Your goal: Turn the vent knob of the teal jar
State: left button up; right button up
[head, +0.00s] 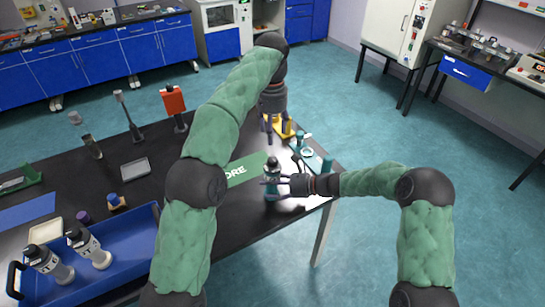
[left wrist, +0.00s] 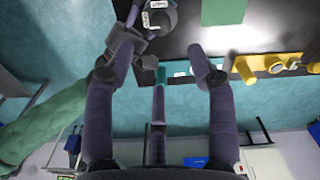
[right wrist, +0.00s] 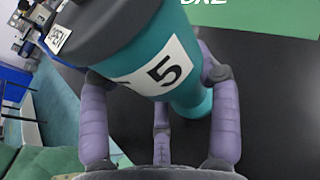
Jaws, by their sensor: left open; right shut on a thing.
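The teal jar (head: 271,187) stands about upright at the right part of the black table in the head view, with a dark top. My right gripper (right wrist: 160,95) is shut around its body; the right wrist view shows the teal jar (right wrist: 150,62) with a white "5" label and dark lid. I cannot tell whether its base touches the table. My left gripper (head: 277,135) is open and empty, pointing down beyond the jar, higher up. In the left wrist view a dark round part with a white label (left wrist: 160,17) shows near the left fingertip. I cannot make out the vent knob.
A yellow stand (left wrist: 262,66) and a teal stand (head: 312,157) are near the table's far right edge. A green mat (head: 245,170) lies left of the jar. A blue tray (head: 118,262) with two bottles is at front left. An orange-red device (head: 173,101) stands at the back.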

aim_at(273, 158)
pick_arm(q)
jog(key=n, duration=0.7)
jog(key=shift+w+r+n, duration=0.1)
jog(key=shift+r+n, duration=0.15)
jog(key=shift+n, duration=0.05)
notch_tip(273, 158, down, 12)
jog(key=shift+r, duration=0.1)
grip_shut()
dwell(0.3)
